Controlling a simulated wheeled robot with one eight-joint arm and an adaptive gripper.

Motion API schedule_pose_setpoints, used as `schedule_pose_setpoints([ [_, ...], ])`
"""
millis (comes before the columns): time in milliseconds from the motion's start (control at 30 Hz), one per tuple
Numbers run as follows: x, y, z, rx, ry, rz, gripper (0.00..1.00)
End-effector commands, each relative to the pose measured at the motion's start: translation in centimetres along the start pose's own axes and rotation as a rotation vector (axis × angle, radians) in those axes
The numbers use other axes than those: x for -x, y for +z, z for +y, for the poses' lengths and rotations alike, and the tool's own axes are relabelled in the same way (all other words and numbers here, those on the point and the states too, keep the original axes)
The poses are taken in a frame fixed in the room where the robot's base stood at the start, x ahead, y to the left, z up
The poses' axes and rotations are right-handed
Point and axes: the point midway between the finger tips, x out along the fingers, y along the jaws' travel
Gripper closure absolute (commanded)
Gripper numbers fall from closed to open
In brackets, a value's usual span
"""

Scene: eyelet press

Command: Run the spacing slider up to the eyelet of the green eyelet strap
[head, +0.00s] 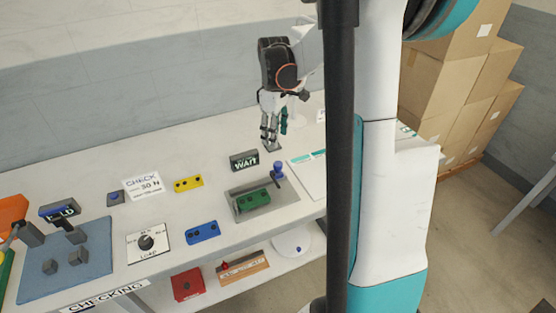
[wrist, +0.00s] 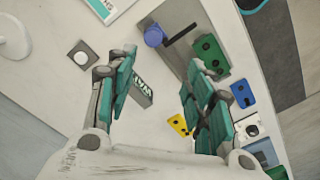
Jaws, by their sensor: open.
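The green eyelet strap (head: 254,200), a block with dark round holes, lies in a grey recessed tray (head: 283,197) at the table's middle right. In the wrist view the green strap (wrist: 209,55) is at upper right, beyond the right finger. A blue knob (head: 278,170) stands at the tray's back corner; it also shows in the wrist view (wrist: 154,36). A red pointer (head: 224,265) sits on a wooden scale (head: 245,267) at the front; I cannot tell which is the spacing slider. My gripper (head: 270,135) is open and empty above the back of the table, apart from the strap (wrist: 158,75).
A black WAIT sign (head: 244,160) stands between my gripper and the tray. A yellow strap (head: 188,183) and a blue strap (head: 203,232) lie left of the tray. A load dial (head: 147,242) and a red box (head: 187,284) are nearer the front. Cartons (head: 450,80) stand right.

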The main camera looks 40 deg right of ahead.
Motion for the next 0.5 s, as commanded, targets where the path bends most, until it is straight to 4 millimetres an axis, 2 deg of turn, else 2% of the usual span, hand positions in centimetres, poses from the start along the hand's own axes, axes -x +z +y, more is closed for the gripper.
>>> schedule_pose_setpoints([
  [100,0.4,0.4,1.2,0.066,0.0,0.0,0.52],
  [267,-0.6,0.5,1.5,0.088,0.0,0.0,0.52],
  [500,-4.9,0.4,1.4,0.086,0.0,0.0,0.52],
])
